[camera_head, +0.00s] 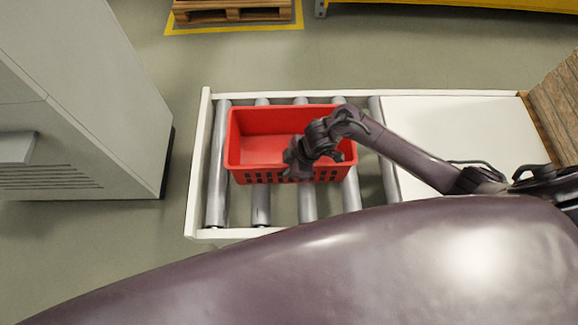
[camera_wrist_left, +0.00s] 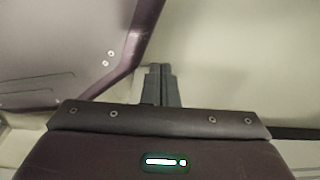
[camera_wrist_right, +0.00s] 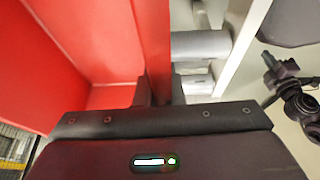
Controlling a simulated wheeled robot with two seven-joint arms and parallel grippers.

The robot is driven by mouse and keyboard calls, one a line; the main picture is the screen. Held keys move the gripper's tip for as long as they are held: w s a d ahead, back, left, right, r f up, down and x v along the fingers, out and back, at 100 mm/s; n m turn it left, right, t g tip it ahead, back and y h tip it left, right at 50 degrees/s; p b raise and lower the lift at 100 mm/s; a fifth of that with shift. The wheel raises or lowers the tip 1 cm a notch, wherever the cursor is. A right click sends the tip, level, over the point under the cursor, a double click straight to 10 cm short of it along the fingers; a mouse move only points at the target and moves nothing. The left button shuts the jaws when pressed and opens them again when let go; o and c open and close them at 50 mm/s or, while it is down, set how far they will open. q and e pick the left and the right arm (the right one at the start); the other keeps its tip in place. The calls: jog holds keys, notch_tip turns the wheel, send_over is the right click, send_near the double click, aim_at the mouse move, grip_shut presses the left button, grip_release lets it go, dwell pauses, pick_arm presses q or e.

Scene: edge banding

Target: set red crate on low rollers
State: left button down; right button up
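The red crate (camera_head: 262,120) is empty and upright over the grey low rollers (camera_head: 216,195), inside their white frame. The head view does not show clearly whether its base touches them. In the right wrist view, the fingers (camera_wrist_right: 161,92) are shut on the red crate's wall (camera_wrist_right: 152,35), one finger on each side. My left gripper (camera_wrist_left: 162,85) shows only in its wrist view, shut and empty, fingers together.
A white flat surface (camera_head: 450,115) adjoins the rollers on the right, with a brown box or panel (camera_head: 560,110) beyond. A grey cabinet (camera_head: 85,110) stands left. A wooden pallet (camera_head: 232,14) lies at the back. Bare rollers show left of the crate.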

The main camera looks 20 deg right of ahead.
jog(key=o, duration=0.4)
jog(key=shift+r, duration=0.1)
pick_arm(q)
jog(key=shift+w+r, duration=0.1)
